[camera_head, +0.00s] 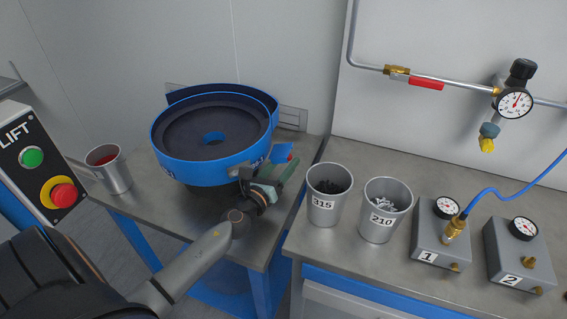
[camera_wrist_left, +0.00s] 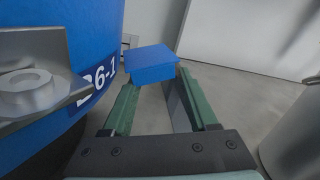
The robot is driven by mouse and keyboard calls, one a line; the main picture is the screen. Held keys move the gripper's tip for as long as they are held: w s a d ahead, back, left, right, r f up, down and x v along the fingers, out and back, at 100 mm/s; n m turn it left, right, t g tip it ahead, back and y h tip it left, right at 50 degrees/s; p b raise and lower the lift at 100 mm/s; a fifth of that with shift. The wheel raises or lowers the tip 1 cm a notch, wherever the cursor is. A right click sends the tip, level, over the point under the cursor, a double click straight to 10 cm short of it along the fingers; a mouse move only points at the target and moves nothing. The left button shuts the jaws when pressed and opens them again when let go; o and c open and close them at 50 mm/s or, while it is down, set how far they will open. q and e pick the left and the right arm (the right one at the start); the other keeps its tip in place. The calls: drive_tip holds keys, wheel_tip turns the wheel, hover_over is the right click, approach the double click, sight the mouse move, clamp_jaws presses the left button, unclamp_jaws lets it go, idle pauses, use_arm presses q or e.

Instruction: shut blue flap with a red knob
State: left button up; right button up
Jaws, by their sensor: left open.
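The blue flap (camera_head: 281,151) sticks out at the right side of the blue round bowl feeder (camera_head: 205,170). Its small red knob (camera_head: 291,157) shows at its right end. My left gripper (camera_head: 276,168) is open, with green fingers just below and in front of the flap. In the left wrist view the blue flap (camera_wrist_left: 152,65) appears as a block just beyond the tips of my open left gripper (camera_wrist_left: 157,88). The red knob does not show there. I cannot tell whether a finger touches the flap. My right gripper is out of view.
A metal bracket (camera_wrist_left: 32,80) on the bowl's wall is close left of my fingers. Cups labelled 315 (camera_head: 322,205) and 210 (camera_head: 379,228) stand right on the bench. A cup with red contents (camera_head: 112,175) stands left. Gauge boxes (camera_head: 440,240) are far right.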

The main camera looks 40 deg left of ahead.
use_arm(q)
drive_tip(key=shift+w, duration=0.1)
drive_tip(key=shift+c, duration=0.2)
clamp_jaws()
idle(0.4)
